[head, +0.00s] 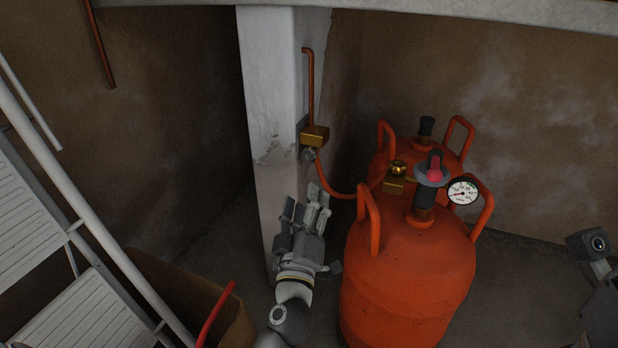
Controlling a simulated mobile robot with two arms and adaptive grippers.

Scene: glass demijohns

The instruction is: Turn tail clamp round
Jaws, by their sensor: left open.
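My right gripper's fingers do not show.
A second orange cylinder (446,157) stands behind the front one, which carries a dial gauge (463,192) and a regulator with a red knob (435,166). The white post (270,90) stands close behind my left gripper. A white stepladder (95,225) and a brown container (185,295) are at left.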

